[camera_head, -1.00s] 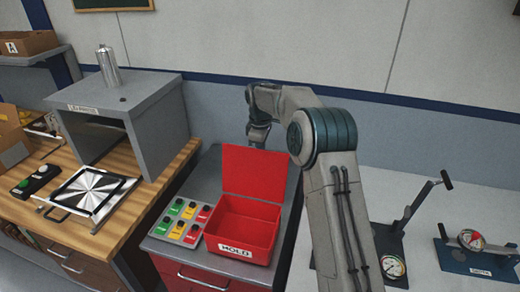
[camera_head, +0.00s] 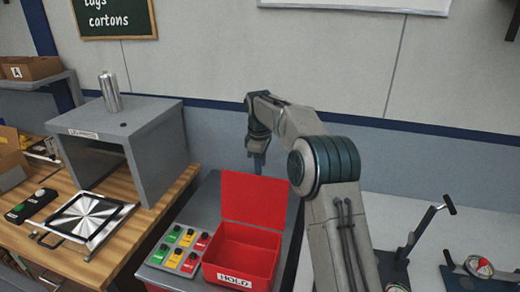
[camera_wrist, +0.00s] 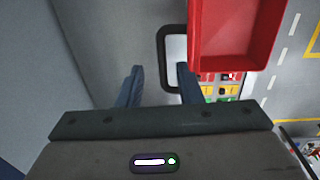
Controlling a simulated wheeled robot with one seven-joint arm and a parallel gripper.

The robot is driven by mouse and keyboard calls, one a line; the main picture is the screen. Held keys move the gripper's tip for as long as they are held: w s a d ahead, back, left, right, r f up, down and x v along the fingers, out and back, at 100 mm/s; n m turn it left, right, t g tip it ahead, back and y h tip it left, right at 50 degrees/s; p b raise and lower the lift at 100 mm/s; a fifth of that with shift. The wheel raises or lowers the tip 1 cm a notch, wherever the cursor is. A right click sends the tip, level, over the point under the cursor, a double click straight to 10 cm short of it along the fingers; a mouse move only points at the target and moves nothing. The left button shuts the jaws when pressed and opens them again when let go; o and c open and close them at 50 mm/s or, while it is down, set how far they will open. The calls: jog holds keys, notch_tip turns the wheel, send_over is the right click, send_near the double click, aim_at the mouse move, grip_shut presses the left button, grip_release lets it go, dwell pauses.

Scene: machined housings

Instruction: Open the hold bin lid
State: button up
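The red hold bin (camera_head: 242,262) stands on a grey cabinet, with a white HOLD label on its front. Its red lid (camera_head: 254,199) stands up at the back edge, leaving the bin's inside open and empty-looking. My gripper (camera_head: 259,165) is behind and above the lid's top edge, pointing down, apart from the lid as far as I can tell. In the wrist view the gripper (camera_wrist: 160,75) has its two blue fingers spread with nothing clearly between them. The red bin also shows there (camera_wrist: 235,62), up and right of the fingers.
A button panel (camera_head: 178,250) with green, yellow and red buttons sits left of the bin. A grey open-fronted box (camera_head: 165,135) stands on the wooden bench further left. Gauge fixtures (camera_head: 478,267) stand at the right. A dark loop (camera_wrist: 163,60) shows beyond the fingers.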

notch_tip(320, 180, up, 8)
jog(key=shift+s+r, duration=0.2)
jog(key=shift+s, duration=0.05)
jog(key=shift+a, duration=0.1)
jog(key=shift+c, duration=0.3)
